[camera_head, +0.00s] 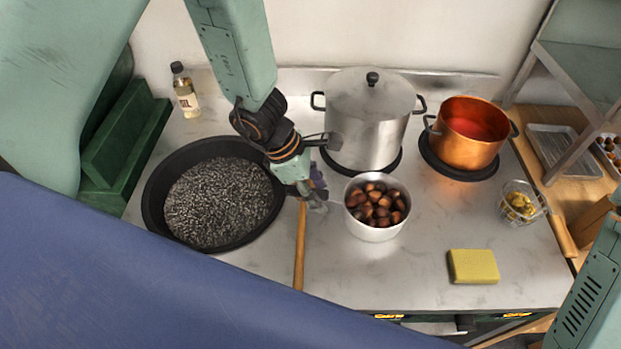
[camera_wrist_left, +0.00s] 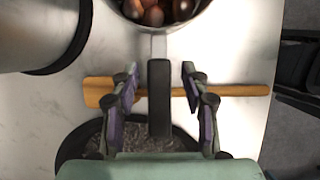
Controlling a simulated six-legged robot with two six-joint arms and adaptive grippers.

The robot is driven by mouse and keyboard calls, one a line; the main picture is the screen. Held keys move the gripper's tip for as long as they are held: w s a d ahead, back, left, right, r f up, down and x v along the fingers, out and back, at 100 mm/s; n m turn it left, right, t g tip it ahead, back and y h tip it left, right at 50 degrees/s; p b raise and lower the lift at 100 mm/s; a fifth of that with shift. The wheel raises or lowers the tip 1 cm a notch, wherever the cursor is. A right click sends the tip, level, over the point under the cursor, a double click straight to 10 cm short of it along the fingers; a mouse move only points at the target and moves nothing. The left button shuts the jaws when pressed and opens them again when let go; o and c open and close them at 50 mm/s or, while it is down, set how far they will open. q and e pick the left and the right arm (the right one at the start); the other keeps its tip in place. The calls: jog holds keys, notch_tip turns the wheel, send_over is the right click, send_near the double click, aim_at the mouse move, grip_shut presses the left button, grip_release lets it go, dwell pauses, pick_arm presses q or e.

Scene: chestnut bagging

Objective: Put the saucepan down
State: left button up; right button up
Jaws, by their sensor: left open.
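The saucepan (camera_head: 372,232) is a small pale metal pot filled with brown chestnuts. It sits upright on the steel worktop in front of the large lidded pot. My left gripper (camera_head: 318,203) is just left of the saucepan, low over the worktop. In the left wrist view, the saucepan's black handle (camera_wrist_left: 159,105) lies between the two spread fingers of my left gripper (camera_wrist_left: 160,76), with gaps on both sides. The saucepan's bowl is cut off by the top edge there. In the head view my gripper hides the handle. My right gripper is out of view.
A wooden spatula (camera_head: 300,250) lies under the handle. A wide black pan (camera_head: 150,205) stands left. A lidded steel pot (camera_head: 365,120) and copper pot (camera_head: 465,150) stand behind. A yellow sponge (camera_head: 473,266) and glass bowl (camera_head: 520,205) are right. The worktop front-centre is clear.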

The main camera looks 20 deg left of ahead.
pick_arm(q)
jog(key=p+v, duration=0.4)
jog(key=v, duration=0.6)
jog(key=shift+r, duration=0.3)
jog(key=shift+w+a+r+p, duration=0.1)
jog(key=shift+a+r+p, duration=0.25)
jog(key=shift+r, duration=0.1)
